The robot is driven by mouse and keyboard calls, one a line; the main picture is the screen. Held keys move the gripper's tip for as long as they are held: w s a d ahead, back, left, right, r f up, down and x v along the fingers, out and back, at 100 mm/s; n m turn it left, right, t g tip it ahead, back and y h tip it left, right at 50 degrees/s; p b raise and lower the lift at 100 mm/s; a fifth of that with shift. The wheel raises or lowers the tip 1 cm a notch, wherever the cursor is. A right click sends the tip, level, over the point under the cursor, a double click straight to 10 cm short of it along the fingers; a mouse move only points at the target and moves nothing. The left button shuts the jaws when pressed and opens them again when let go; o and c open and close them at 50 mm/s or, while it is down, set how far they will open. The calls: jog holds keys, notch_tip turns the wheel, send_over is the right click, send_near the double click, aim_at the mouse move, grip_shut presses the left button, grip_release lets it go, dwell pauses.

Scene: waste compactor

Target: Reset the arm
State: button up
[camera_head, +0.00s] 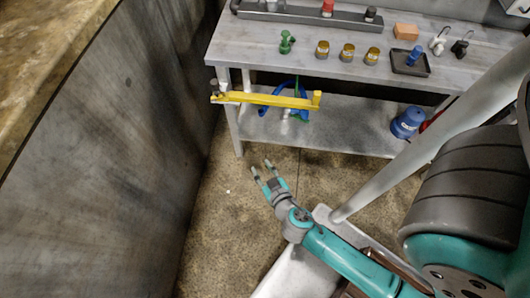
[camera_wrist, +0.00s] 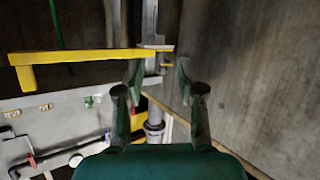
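My gripper (camera_head: 261,167) is open and empty in the head view, low in front of the workbench and above the floor. Its two fingers are apart and point up and left in the picture. In the wrist view my gripper (camera_wrist: 159,72) also shows two spread fingers with nothing held between them. A yellow bar (camera_head: 265,99) sticks out at the bench's front left corner, beyond the fingertips and apart from them. The yellow bar (camera_wrist: 90,56) crosses the left of the wrist view, and its end shows behind the fingers.
The grey workbench (camera_head: 300,64) carries several jars, a green item (camera_head: 286,42), a black tray (camera_head: 410,63) and an orange-brown block (camera_head: 406,31). A blue container (camera_head: 407,122) is on the lower shelf. A tall grey wall (camera_head: 110,150) stands close on the left. Floor between is clear.

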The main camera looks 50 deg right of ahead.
jog(key=shift+s, duration=0.1)
dwell(0.5)
jog(key=s+a+r+n+y, duration=0.4)
jog(key=s+a, duration=0.3)
jog(key=s, duration=0.4)
jog(key=s+a+r+t+y, duration=0.1)
jog(key=s+a+r+t, duration=0.1)
jog(key=s+r, duration=0.6)
notch_tip(320, 180, up, 6)
jog(key=shift+f+y, duration=0.2)
jog(key=shift+y, duration=0.2)
